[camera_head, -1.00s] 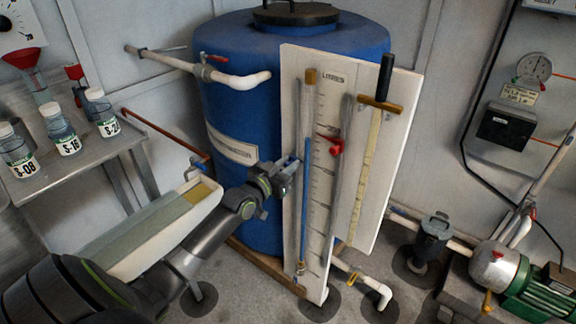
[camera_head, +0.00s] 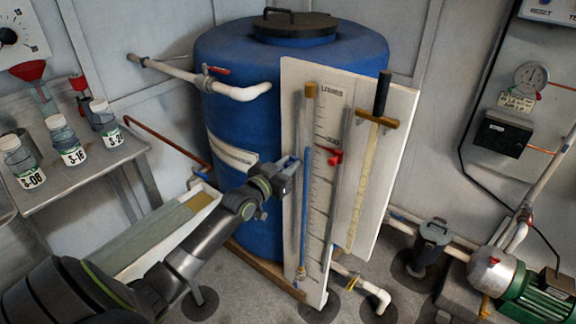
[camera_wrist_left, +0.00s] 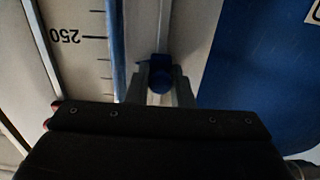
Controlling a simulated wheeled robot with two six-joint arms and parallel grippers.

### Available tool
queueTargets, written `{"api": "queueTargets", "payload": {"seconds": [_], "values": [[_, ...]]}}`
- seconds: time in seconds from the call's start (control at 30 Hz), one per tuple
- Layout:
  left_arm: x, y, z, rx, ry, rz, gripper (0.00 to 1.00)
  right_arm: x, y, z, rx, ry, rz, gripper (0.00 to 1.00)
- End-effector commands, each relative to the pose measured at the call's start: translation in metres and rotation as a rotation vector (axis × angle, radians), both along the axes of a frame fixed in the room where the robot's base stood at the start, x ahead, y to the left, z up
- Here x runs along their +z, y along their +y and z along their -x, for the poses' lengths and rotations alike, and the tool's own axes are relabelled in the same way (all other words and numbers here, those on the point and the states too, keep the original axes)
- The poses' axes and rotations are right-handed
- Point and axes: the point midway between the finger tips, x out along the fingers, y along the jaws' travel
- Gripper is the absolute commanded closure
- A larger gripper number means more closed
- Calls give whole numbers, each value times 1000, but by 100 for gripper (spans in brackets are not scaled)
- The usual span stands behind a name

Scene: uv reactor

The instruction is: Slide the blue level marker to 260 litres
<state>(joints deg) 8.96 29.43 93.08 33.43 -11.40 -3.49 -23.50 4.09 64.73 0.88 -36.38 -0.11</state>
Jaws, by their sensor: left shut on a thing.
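A tall white level board with a black LITRES scale (camera_head: 322,215) stands in front of the blue tank. The blue level marker (camera_head: 289,162) is small and sits at the board's left edge, largely hidden by my gripper. My left gripper (camera_head: 284,174) is shut on it. In the left wrist view the marker (camera_wrist_left: 161,76) shows between the two fingers (camera_wrist_left: 160,88). The 250 mark (camera_wrist_left: 78,37) appears upside down there, to the left of the marker and somewhat higher in the picture. The exact reading at the marker cannot be told. My right gripper is out of view.
A sight tube with blue liquid (camera_head: 305,205) runs up the board beside the marker. A red pointer (camera_head: 334,156) and a dipstick with black handle (camera_head: 382,92) are further right. A white pipe (camera_head: 238,93) juts from the tank. Sample bottles (camera_head: 67,140) stand on the left bench.

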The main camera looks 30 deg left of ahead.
Motion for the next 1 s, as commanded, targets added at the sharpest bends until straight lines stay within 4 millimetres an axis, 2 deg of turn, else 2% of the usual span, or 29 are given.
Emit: {"api": "queueTargets", "payload": {"seconds": [0.07, 0.1, 0.2, 0.5, 0.67, 0.87, 1.0], "values": [[2, 0, 0, 0, -4, -1, 100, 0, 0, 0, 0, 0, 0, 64], [2, 0, 0, 0, -4, -1, 75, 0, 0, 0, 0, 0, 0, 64], [1, 0, 0, 0, -3, -1, 62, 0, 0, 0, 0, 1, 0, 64], [0, 0, 1, 0, -1, 0, 61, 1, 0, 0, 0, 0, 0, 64], [1, 1, 9, 1, 1, -2, 61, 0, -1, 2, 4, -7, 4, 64], [2, 3, 33, 0, 1, -3, 61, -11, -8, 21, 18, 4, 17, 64], [3, 5, 63, 0, 3, -2, 61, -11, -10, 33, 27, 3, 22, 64]]}}
